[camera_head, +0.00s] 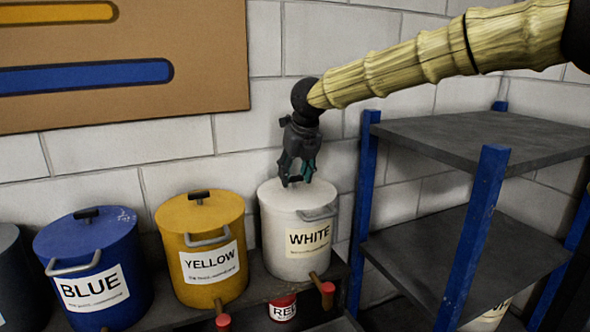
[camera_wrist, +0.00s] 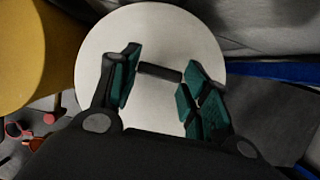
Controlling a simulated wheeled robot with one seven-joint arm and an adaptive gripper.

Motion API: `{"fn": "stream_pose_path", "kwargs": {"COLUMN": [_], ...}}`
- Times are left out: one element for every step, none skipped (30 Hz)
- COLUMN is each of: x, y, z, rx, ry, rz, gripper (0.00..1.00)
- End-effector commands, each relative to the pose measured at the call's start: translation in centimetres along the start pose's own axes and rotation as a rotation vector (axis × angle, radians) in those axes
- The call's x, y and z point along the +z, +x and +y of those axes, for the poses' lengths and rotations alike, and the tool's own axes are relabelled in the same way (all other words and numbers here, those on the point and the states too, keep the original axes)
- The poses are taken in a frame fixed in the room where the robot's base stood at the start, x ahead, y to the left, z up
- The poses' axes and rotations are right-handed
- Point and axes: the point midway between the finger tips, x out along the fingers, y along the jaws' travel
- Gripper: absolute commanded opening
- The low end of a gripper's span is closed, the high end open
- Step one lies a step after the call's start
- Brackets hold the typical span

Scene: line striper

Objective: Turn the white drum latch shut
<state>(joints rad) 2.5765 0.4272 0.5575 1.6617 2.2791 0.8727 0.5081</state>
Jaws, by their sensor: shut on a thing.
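The white drum (camera_head: 285,255) stands upright on a dark shelf, its label facing me. My gripper (camera_head: 297,182) points down onto its lid from above. In the wrist view the white drum's round lid (camera_wrist: 155,112) fills the middle. The white drum latch (camera_wrist: 160,72), a short dark bar, lies across the picture on the lid. My gripper (camera_wrist: 160,80) is shut on the latch, with a green-padded finger at each end of the bar.
The yellow drum (camera_head: 205,275) and blue drum (camera_head: 115,265) stand to the left, each with a dark latch on top. A blue-posted rack (camera_head: 490,170) stands close on the right. A brick wall (camera_head: 130,160) is behind.

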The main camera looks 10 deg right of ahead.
Motion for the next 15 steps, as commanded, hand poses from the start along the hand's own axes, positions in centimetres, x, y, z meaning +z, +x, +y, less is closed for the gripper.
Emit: {"fn": "stream_pose_path", "kwargs": {"x": [-0.02, -0.03, -0.04, -0.04, -0.05, -0.05, -0.05, -0.06, -0.06, -0.06, -0.06, -0.06, -0.05, -0.05, -0.05], "y": [0.00, 0.02, 0.05, 0.07, 0.08, 0.09, 0.09, 0.10, 0.10, 0.10, 0.10, 0.10, 0.10, 0.10, 0.09], "z": [-0.06, -0.11, -0.14, -0.16, -0.16, -0.17, -0.17, -0.17, -0.17, -0.17, -0.17, -0.17, -0.17, -0.17, -0.17], "rx": [0.007, 0.009, 0.010, 0.011, 0.011, 0.012, 0.012, 0.012, 0.011, 0.011, 0.011, 0.011, 0.011, 0.011, 0.011], "ry": [-0.010, -0.017, -0.023, -0.027, -0.029, -0.031, -0.032, -0.032, -0.032, -0.032, -0.032, -0.032, -0.032, -0.032, -0.032], "rz": [0.002, 0.001, 0.001, 0.001, 0.000, 0.000, 0.000, 0.000, 0.000, 0.000, 0.000, 0.000, 0.000, 0.000, 0.000], "gripper": [0.22, 0.22, 0.22, 0.22, 0.23, 0.23, 0.23, 0.23, 0.22, 0.22, 0.22, 0.22, 0.22, 0.22, 0.52]}}
